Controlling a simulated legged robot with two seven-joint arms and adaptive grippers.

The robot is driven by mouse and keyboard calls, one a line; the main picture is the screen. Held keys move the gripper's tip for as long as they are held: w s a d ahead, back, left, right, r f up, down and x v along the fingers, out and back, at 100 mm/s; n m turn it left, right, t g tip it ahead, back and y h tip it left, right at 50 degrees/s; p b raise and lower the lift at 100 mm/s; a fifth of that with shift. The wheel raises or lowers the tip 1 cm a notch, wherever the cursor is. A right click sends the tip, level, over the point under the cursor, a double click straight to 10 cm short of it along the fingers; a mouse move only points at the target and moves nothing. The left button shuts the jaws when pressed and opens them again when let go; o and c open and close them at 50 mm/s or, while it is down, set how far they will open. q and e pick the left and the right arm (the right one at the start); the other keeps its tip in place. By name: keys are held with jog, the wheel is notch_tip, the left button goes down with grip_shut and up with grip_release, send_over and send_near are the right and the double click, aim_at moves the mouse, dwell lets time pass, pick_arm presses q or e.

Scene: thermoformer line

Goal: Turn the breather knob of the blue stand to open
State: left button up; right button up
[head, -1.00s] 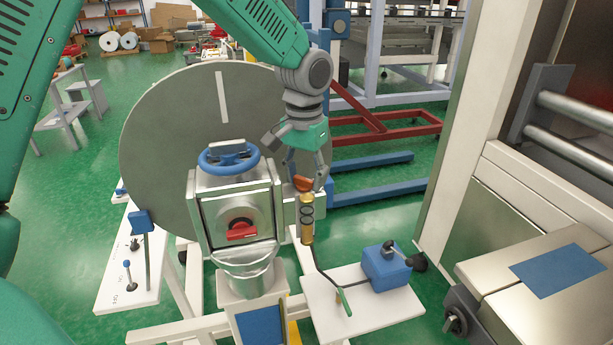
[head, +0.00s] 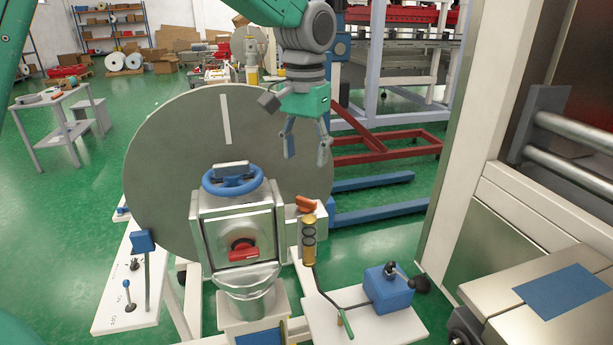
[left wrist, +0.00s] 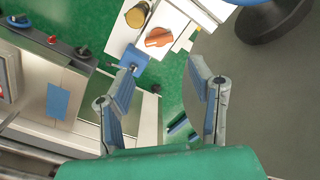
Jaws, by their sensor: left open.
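An orange knob (head: 306,204) sits on a white block beside a brass cylinder (head: 309,240), right of the steel housing. In the left wrist view the knob (left wrist: 158,37) is a bar handle, lying aslant, with nothing touching it. My left gripper (head: 305,140) is open and empty, above and apart from the knob. Its two fingers (left wrist: 163,95) point toward the knob area in the left wrist view. I cannot tell which part counts as the blue stand. My right gripper is not in view.
A steel housing with a blue handwheel (head: 232,180) and red knob (head: 242,250) stands left of the cylinder, before a large grey disc (head: 165,150). A blue box with a lever (head: 388,290) sits on a white plate at right. A white machine frame (head: 450,150) rises further right.

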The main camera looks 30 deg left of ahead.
pick_arm(q)
jog(key=shift+w+r, duration=0.1)
jog(key=shift+r, duration=0.85)
